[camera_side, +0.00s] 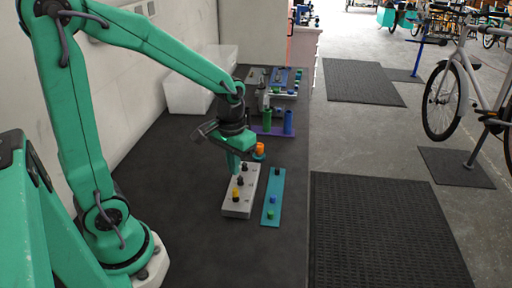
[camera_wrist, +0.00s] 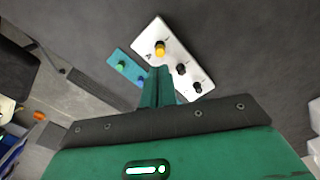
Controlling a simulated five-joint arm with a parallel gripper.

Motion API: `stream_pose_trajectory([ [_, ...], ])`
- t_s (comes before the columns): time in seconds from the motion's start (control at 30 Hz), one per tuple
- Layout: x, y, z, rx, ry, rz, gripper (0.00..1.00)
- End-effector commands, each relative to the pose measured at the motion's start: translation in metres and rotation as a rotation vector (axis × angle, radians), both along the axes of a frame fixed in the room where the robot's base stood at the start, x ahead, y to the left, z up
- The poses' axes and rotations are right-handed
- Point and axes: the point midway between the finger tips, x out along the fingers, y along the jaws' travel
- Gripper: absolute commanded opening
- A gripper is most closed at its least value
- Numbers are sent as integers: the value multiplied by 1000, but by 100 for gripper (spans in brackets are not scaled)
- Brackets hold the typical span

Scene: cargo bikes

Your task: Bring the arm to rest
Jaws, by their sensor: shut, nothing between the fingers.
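My gripper (camera_side: 234,168) is shut and empty, pointing down over the far part of the white block (camera_side: 238,208) on the dark bench in the side view. The wrist view shows my shut fingers (camera_wrist: 158,84) in front of the bench, with the white block (camera_wrist: 172,52) just beyond them. The white block carries a yellow knob (camera_wrist: 160,47) and dark knobs (camera_wrist: 181,69). I cannot tell whether the fingertips touch the block. A teal strip (camera_side: 270,204) lies beside it, with a blue piece (camera_side: 272,199), a green piece and a dark piece on it.
Behind my gripper stand an orange piece (camera_side: 260,148), a purple base (camera_side: 272,131) with blue cylinders (camera_side: 288,122), and a grey rack (camera_side: 285,82). White bins (camera_side: 190,96) stand by the wall. The front of the bench (camera_side: 190,255) is clear. A bicycle (camera_side: 470,90) stands off to the right.

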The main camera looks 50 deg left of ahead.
Motion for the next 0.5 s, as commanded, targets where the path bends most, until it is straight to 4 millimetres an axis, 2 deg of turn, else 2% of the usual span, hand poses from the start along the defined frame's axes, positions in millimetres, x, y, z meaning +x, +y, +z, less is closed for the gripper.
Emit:
stream_pose_trajectory([
  [0.27,-6,-3,20,5,-59,-29,0],
  [0.5,-22,-10,53,16,-169,-88,0],
])
